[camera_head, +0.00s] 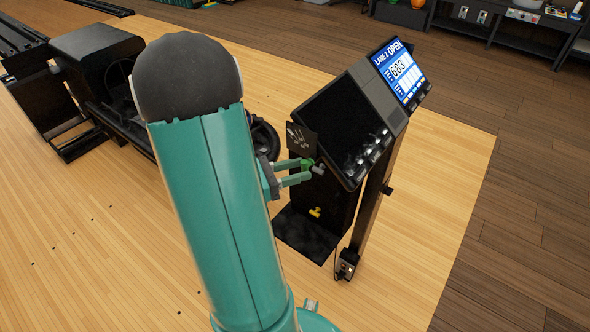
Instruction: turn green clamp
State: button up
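My gripper (305,171) is at the side of the black console, under its sloping top. Its two teal fingers are apart, with a gap between them. The green clamp (308,163) is a small brighter green piece at the upper fingertip, beside a grey fitting (319,169). The fingers partly hide the clamp, and its turn angle is too small to read. I see no clear grip on it. A yellow clamp-like piece (315,212) sits lower on the console.
The console (345,125) has a sloping black panel and a lit screen (401,69) reading "LANE 2 OPEN". Black ball-return machinery (95,65) stands at the left, partly behind my arm. A dark shelf (520,30) is at the back right. Wooden floor right of the console is clear.

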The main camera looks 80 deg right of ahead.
grip_shut()
jog(key=shift+f, duration=0.1)
jog(key=shift+s+n+g, duration=0.1)
jog(key=shift+n+g, duration=0.4)
jog(key=shift+n, duration=0.1)
grip_release()
jog(key=shift+a, duration=0.15)
